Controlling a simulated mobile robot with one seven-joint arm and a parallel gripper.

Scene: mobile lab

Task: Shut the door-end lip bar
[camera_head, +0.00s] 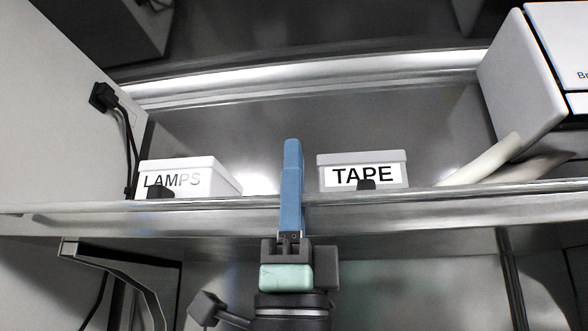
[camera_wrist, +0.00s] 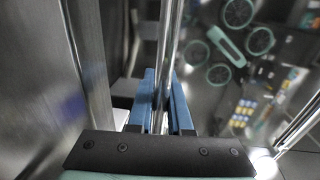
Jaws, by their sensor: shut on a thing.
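A shiny metal lip bar (camera_head: 420,197) runs across the front of the shelf in the head view. My gripper (camera_head: 292,145), with blue fingers, reaches up to it from below, near the middle of the picture. In the wrist view the bar (camera_wrist: 171,35) runs upright through the picture, between the two blue fingers of my gripper (camera_wrist: 162,82). The fingers are shut on the bar. The bar's far ends and hinges or catches cannot be made out.
A box marked LAMPS (camera_head: 190,178) and a box marked TAPE (camera_head: 362,170) stand behind the bar, on either side of my gripper. A white machine (camera_head: 520,80) is at the right. A black plug and cable (camera_head: 104,97) are on the left wall.

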